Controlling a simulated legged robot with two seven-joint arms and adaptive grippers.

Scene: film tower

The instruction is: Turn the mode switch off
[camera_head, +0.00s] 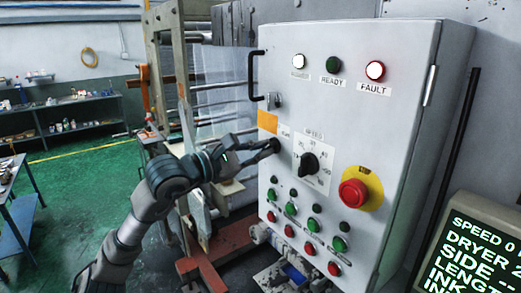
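A grey control cabinet (345,75) fills the middle of the view. My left gripper (273,148) reaches in from the left to the left side of its front, just below an orange label (267,122). Its fingertips lie over a small white label plate (285,132), and the mode switch is not clearly visible; the gripper may be hiding it. I cannot tell whether the fingers touch the panel or how far apart they are. A black rotary knob (309,163) on a plate marked SPEED sits right of the fingertips. My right gripper is not in view.
A red emergency button (353,193) on a yellow disc sits right of the knob. Several green and red buttons (313,225) line the lower panel. A black door handle (254,77) juts from the left edge. A display (475,250) stands at lower right.

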